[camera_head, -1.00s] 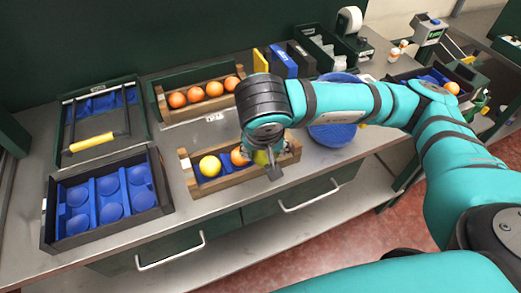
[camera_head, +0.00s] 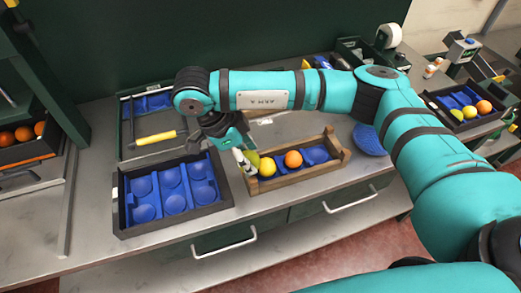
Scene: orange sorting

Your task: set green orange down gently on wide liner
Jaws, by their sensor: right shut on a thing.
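The green orange (camera_head: 253,159) is held in my right gripper (camera_head: 246,161), at the left end of the wooden crate in the picture. The gripper and arm partly hide it. The blue liner (camera_head: 158,190) with several round cups, which looks like the wide liner, lies in a black tray (camera_head: 122,211) left of the gripper. Its visible cups are empty. The green orange is to the right of this tray, apart from the liner. My left gripper is not in view.
The wooden crate (camera_head: 298,174) holds a yellow orange (camera_head: 267,167) and an orange one (camera_head: 293,159) on a blue liner. A green tray with a yellow-handled tool (camera_head: 156,138) stands behind the black tray. A blue round bowl (camera_head: 369,140) is right of the crate.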

